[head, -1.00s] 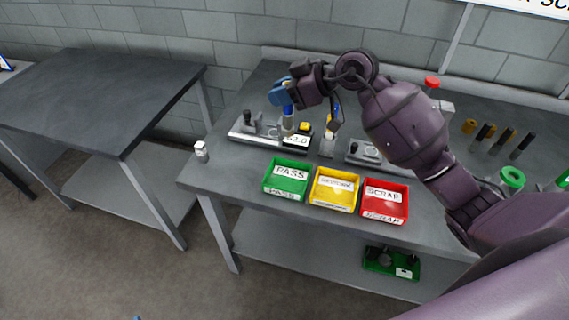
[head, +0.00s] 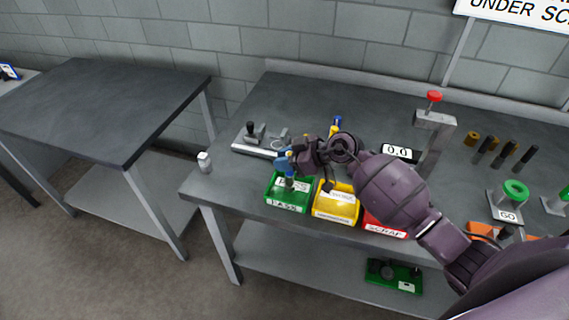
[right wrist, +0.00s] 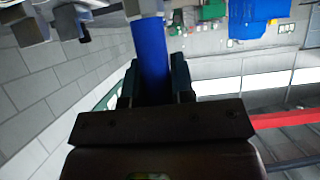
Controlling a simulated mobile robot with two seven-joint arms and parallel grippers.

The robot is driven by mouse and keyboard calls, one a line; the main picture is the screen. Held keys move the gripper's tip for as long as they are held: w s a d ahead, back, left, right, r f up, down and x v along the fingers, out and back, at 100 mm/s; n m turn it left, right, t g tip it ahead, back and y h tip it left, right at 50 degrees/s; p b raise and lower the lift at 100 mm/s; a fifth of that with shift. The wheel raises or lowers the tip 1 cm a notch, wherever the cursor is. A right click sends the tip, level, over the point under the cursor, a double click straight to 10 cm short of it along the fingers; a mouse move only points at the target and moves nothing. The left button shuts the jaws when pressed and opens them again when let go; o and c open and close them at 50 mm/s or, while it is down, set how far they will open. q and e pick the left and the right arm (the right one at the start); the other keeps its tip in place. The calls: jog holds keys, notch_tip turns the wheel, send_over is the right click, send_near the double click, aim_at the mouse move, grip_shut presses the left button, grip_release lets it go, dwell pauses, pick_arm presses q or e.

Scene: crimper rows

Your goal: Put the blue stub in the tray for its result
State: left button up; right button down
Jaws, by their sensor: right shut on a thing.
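My right gripper (head: 287,168) is over the green PASS tray (head: 272,195) in the head view, pointing down. It is shut on the blue stub, which shows clearly between the fingers in the right wrist view (right wrist: 152,55). The stub stands upright, with its pale lower end over the tray; I cannot tell whether it touches the tray. The yellow tray (head: 335,212) is beside the green one. The red SCRAP tray (head: 385,228) is partly hidden behind my right arm. My left gripper is not in view.
A grey fixture (head: 255,140) stands behind the green tray. A red-topped press (head: 434,118) and a display reading 0.0 (head: 397,152) stand further right, near several dark posts. The left table (head: 110,105) is bare.

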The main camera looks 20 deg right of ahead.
jog(key=shift+f, duration=0.85)
jog(key=c, duration=1)
grip_release()
jog(key=shift+f, duration=0.1)
jog(key=shift+o, duration=0.2)
jog(key=v, duration=1.2)
